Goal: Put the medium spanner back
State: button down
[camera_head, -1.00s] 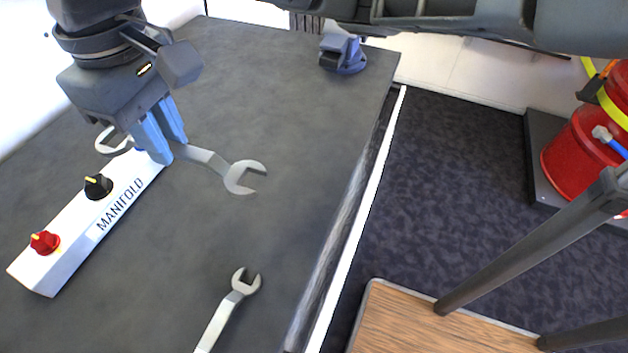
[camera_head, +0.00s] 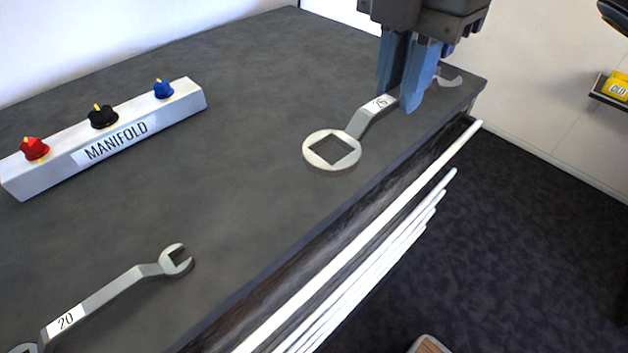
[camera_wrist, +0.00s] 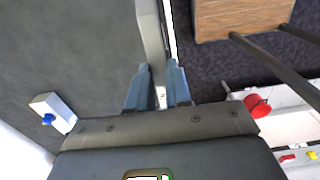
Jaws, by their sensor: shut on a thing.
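A grey spanner (camera_head: 362,122) with a ring end and a number label that looks like 26 is in my gripper (camera_head: 402,95), near the right edge of the bench. Its ring end points toward the camera, and its open jaw shows behind my fingers. I cannot tell whether it touches the bench top. In the wrist view its shaft (camera_wrist: 152,40) runs up from between my blue fingers (camera_wrist: 157,88). A second spanner (camera_head: 112,289), labelled 20, lies on the bench at the lower left, apart from my gripper.
The dark bench top (camera_head: 240,130) is clear between the spanners. A white manifold block (camera_head: 185,101) with red, black and blue knobs stands at the left. White rails (camera_head: 400,200) run along the bench's front side. Dark floor lies to the right.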

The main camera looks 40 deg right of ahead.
jog(key=w+a+f, duration=0.4)
jog(key=w+a, duration=0.1)
jog(key=w+a+f, duration=0.2)
jog(key=w+f, duration=0.1)
jog(key=shift+w+a, duration=0.15)
jog(key=shift+a, duration=0.1)
jog(key=shift+a+f+b, duration=0.1)
jog(key=shift+f+b, duration=0.25)
jog(key=shift+f, duration=1.65)
jog(key=shift+f, duration=0.15)
jog(key=c, duration=1.1)
grip_release()
jog(key=shift+o, duration=0.2)
notch_tip(320, 180, up, 12)
jog(key=p, duration=0.1)
